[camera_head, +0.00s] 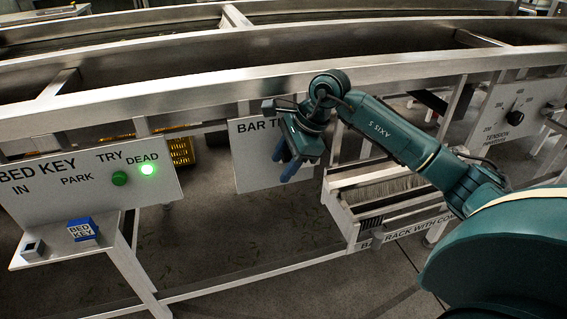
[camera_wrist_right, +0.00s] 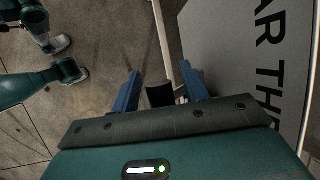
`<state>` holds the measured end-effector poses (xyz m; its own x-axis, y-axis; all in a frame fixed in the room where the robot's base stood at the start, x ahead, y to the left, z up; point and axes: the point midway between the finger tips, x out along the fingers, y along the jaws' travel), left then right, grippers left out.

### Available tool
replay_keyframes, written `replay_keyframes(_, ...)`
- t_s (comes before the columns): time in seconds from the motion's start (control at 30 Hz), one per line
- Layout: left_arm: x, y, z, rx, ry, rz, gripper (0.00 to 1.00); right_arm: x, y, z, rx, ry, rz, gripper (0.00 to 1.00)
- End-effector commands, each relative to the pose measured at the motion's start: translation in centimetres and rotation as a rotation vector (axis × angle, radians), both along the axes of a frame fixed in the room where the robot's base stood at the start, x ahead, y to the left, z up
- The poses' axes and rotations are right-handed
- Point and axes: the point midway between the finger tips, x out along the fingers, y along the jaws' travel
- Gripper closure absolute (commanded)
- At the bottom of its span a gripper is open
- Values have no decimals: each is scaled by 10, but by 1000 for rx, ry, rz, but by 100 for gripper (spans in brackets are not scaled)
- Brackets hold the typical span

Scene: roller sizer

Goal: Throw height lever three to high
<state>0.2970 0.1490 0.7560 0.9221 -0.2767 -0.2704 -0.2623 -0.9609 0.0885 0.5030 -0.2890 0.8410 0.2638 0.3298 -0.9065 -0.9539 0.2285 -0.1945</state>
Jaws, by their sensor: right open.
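The bar three panel (camera_head: 252,165) is a grey plate marked "BAR TH…", partly covered by my right gripper (camera_head: 283,165) in the head view. It also shows in the right wrist view (camera_wrist_right: 235,60), where its large letters run along the right. My right gripper (camera_wrist_right: 160,82) is open, with its two blue fingers apart and pointing at the panel's side. A short dark cylinder (camera_wrist_right: 160,94), perhaps the lever's grip, shows between the fingers; I cannot tell whether they touch it. The lever's height setting cannot be read. My left gripper is not in view.
The bed key panel (camera_head: 90,180) stands at left with a lit green lamp (camera_head: 148,169) and a blue bed key block (camera_head: 82,229). A bar rack (camera_head: 385,190) stands right of the gripper. A tension dial (camera_head: 515,117) is far right. Long metal rails cross above.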

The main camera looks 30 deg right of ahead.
Motion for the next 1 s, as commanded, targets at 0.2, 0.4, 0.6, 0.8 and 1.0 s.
replay_keyframes(0.2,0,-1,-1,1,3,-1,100,1,1,-4,-1,0,-1,55)
replay_keyframes(0.4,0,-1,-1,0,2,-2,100,1,1,-4,0,-1,-1,61)
replay_keyframes(0.6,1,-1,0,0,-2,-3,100,1,1,-4,0,-1,-1,77)
replay_keyframes(0.8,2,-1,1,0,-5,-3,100,1,1,-4,-1,1,-1,93)
replay_keyframes(1.0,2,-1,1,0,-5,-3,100,1,1,-4,-1,1,-2,100)
